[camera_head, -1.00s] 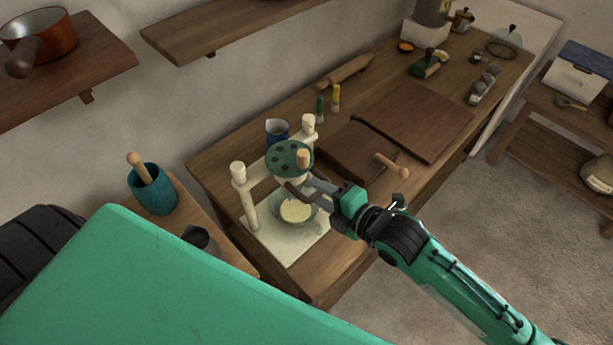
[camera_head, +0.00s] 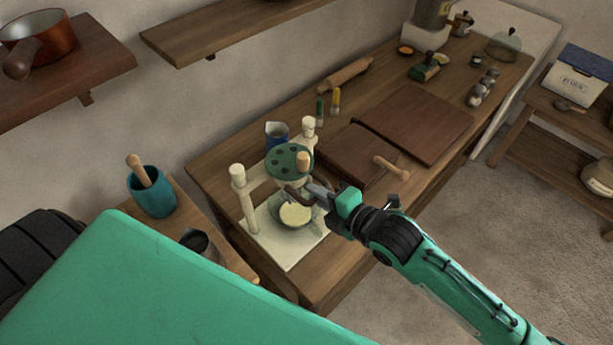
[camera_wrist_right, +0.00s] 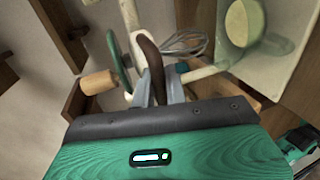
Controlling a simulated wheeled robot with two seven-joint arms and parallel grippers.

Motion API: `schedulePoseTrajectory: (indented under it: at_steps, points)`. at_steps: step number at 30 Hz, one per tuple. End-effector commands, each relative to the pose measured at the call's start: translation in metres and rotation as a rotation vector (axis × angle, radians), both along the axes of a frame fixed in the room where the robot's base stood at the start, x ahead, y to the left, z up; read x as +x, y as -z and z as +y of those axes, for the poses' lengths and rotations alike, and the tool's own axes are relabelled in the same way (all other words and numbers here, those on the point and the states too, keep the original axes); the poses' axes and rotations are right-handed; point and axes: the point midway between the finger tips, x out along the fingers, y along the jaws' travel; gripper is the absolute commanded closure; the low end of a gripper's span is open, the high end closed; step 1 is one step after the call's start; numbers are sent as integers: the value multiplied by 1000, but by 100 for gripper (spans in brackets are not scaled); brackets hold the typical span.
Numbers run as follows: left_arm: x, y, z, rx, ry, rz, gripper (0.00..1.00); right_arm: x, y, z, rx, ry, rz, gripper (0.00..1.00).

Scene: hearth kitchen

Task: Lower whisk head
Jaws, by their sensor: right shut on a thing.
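The mixing stand is a pale frame with two posts (camera_head: 239,200) on a flat base. Its green disc (camera_head: 281,163) has dark holes and a wooden knob (camera_head: 303,161); the disc shows edge-on in the right wrist view (camera_wrist_right: 116,52). A bowl (camera_head: 295,216) with pale contents stands on the base, below the disc. My right gripper (camera_wrist_right: 158,88) is shut on a dark curved handle (camera_wrist_right: 151,58) beside the disc. The wire whisk (camera_wrist_right: 188,38) shows past the handle, apart from the bowl (camera_wrist_right: 246,20) in that view; its height is unclear. My left gripper is not in view.
The stand is on a wooden worktop (camera_head: 228,160), with a blue jug (camera_head: 277,133) behind it. Boards (camera_head: 415,125) and a wooden mallet (camera_head: 391,167) lie to the right. A teal crock (camera_head: 153,197) stands left. Shelves hang on the wall.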

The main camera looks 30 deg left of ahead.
Motion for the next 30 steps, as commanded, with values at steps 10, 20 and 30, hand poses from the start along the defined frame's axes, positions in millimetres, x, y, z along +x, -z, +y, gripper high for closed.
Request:
schedulePoseTrajectory:
  at_steps: [10,20,30]
  points:
    - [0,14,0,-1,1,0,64,0,21,0,-4,1,0,100]
    - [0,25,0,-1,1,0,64,0,37,0,-4,1,1,100]
    - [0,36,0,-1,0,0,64,0,54,0,-4,0,0,100]
